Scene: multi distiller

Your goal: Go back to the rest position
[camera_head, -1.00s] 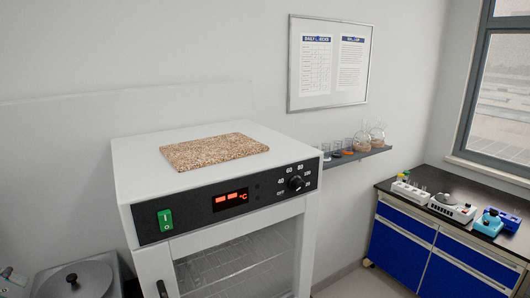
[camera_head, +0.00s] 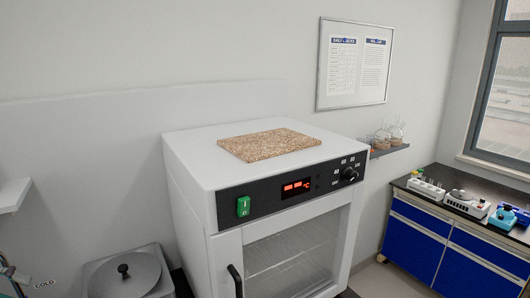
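Neither of my grippers shows in the head view. A white oven (camera_head: 190,150) stands against the wall in the middle, with a black control panel, a lit red display (camera_head: 296,188), a green switch (camera_head: 243,206) and a round knob (camera_head: 349,174). Its glass door (camera_head: 290,262) appears shut, with wire racks visible behind the glass. A brown cork-like board (camera_head: 269,144) lies flat on its top.
A round-lidded metal unit (camera_head: 125,274) is at lower left, near a tap labelled COLD. A white shelf edge (camera_head: 10,196) juts in at left. A blue cabinet (camera_head: 450,252) with a dark top carries small devices at right. A wall shelf (camera_head: 390,149) holds glassware.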

